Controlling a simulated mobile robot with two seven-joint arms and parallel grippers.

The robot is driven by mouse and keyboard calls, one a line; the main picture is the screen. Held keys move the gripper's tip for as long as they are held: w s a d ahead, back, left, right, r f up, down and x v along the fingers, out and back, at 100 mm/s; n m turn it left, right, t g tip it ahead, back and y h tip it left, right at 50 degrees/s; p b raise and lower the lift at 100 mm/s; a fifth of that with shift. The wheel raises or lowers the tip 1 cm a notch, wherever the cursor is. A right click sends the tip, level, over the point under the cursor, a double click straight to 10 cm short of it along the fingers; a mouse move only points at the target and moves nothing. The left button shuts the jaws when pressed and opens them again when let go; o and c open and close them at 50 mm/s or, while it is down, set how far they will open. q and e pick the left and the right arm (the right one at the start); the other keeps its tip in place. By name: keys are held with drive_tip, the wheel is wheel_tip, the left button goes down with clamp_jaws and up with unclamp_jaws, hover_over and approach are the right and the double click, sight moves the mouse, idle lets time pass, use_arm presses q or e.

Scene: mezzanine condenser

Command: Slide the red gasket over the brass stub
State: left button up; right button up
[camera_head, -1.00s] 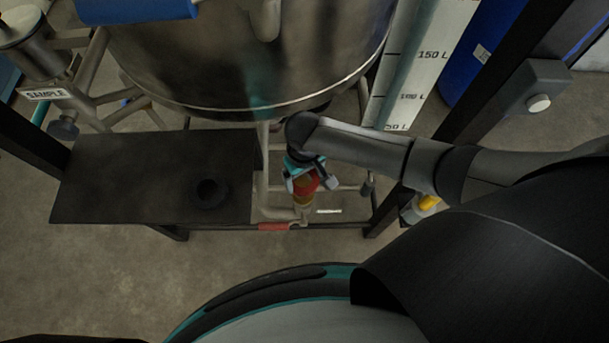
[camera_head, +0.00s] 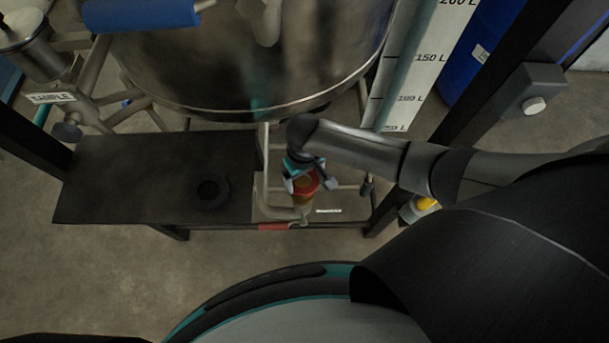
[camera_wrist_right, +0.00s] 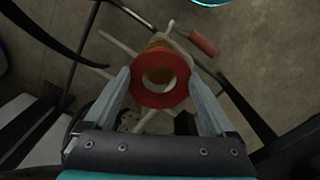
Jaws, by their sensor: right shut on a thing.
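The red gasket (camera_wrist_right: 137,91) is a flat ring held between the two fingertips of my right gripper (camera_wrist_right: 160,84). In the head view the gasket (camera_head: 306,187) shows as a red patch between the fingers of my right gripper (camera_head: 308,184). The brass stub (camera_head: 302,200) stands just below the gasket there. In the wrist view, part of the brass stub (camera_wrist_right: 158,44) shows behind the ring's upper edge, and brass colour shows through its hole. I cannot tell whether the gasket is around the stub or just in front of it. My left gripper is out of view.
A large steel vessel (camera_head: 245,70) hangs behind the gripper. A dark shelf plate (camera_head: 120,175) with a black ring (camera_head: 210,192) is to the left. Pale pipes and a red-handled part (camera_head: 273,227) lie close to the stub. A dark frame post (camera_head: 470,100) stands to the right.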

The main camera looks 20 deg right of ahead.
sight(304, 192)
drive_tip(key=shift+p, duration=0.35)
idle(0.6)
drive_tip(key=shift+f+b, duration=3.4)
drive_tip(key=shift+f, duration=1.2)
drive_tip(key=o, duration=1)
drive_tip(key=shift+r, duration=0.1)
wheel_tip(304, 192, up, 14)
drive_tip(key=p, duration=0.5)
drive_tip(key=shift+p, duration=0.35)
drive_tip(key=shift+r, duration=0.6)
